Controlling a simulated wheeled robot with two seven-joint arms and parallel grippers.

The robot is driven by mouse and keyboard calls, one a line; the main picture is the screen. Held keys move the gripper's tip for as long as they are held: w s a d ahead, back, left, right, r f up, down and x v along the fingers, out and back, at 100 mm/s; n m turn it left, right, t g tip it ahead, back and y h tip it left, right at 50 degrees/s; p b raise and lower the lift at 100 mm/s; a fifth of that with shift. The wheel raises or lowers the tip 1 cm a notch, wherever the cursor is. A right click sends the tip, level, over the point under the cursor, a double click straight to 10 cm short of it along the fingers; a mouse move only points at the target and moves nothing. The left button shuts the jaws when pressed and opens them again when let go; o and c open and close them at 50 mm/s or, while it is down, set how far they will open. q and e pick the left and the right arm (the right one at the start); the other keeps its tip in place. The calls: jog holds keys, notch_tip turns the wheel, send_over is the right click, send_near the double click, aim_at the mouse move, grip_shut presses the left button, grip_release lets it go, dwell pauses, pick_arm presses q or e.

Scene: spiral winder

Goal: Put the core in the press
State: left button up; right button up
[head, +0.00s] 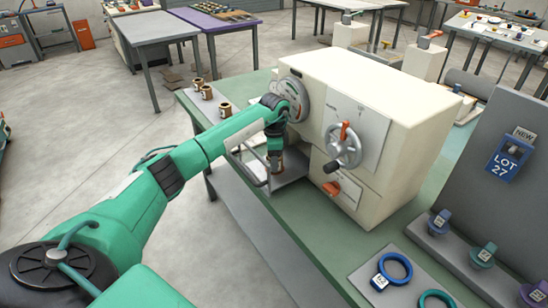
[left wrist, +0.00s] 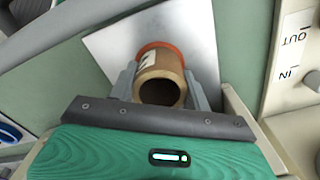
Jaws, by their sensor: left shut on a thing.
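The core is a brown hollow cylinder (left wrist: 160,82) with a pale label, between my left gripper's (left wrist: 163,92) two grey fingers in the left wrist view. The fingers close on its sides. An orange-red ring shows around its far end, over a pale plate (left wrist: 205,45); I cannot tell whether the core touches the plate. In the head view my left gripper (head: 275,157) points down at the open front of the press (head: 400,95), a cream machine with a gauge, a handwheel (head: 343,147) and a red knob (head: 331,189). My right gripper is not in view.
Several brown cores (head: 207,92) stand on the grey strip at the bench's left. A bent metal bar (head: 250,170) stands close to my gripper. Blue and green rings (head: 395,268), coloured spools (head: 439,222) and a LOT 27 sign (head: 507,158) are at the right.

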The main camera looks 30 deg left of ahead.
pick_arm(q)
jog(key=o, duration=0.7)
jog(key=shift+o, duration=1.2)
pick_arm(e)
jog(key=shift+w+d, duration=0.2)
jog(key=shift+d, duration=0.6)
pick_arm(q)
notch_tip(320, 180, up, 12)
jog(key=b, duration=0.2)
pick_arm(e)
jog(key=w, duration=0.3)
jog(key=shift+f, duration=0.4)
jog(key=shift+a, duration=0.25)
